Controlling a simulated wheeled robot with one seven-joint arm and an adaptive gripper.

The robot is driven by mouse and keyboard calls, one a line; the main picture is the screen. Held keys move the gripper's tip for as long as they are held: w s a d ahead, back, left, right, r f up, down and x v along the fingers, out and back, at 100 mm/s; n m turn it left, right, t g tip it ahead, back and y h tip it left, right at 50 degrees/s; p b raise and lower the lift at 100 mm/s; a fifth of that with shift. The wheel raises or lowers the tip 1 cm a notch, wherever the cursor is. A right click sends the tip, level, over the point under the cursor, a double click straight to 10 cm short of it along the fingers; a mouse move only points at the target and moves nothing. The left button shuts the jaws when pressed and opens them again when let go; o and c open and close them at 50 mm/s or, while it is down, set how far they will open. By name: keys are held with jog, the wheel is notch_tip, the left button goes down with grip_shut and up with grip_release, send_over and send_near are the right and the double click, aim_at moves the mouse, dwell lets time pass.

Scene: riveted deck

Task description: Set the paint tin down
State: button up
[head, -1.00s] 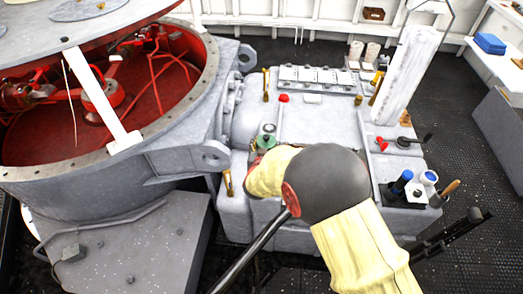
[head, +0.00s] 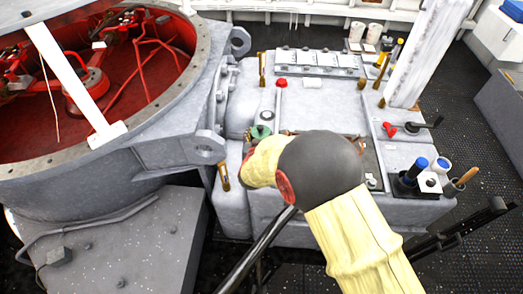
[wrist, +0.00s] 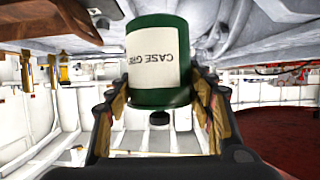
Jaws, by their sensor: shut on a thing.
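The paint tin (wrist: 158,60) is green with a cream label reading "CASE GRE", upside down in the wrist view. My gripper (wrist: 160,90) is shut on its sides, one finger left and one right. In the head view, only a small green part of the tin (head: 260,131) shows past my yellow-sleeved arm, over the left part of the grey machine top (head: 320,110). My arm hides the fingers there. I cannot tell whether the tin touches the surface.
A red knob (head: 281,83) and brass handles stand on the machine top. A holder with blue-capped bottles (head: 420,165) is at its right, near a red-ended lever (head: 390,129). A big open drum (head: 90,70) with red insides borders the left. Some grey top between these is clear.

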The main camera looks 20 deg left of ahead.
jog(key=shift+w+f+b, duration=0.1)
jog(key=shift+f+b, duration=1.8)
jog(key=shift+f, duration=3.4)
jog(key=shift+f, duration=0.25)
jog(key=o, duration=1.6)
jog(key=shift+o, duration=0.9)
jog(key=shift+s+r, duration=0.25)
jog(key=p+v, duration=0.3)
jog(key=v, duration=0.8)
jog(key=shift+s, duration=0.35)
jog(key=shift+d, duration=0.15)
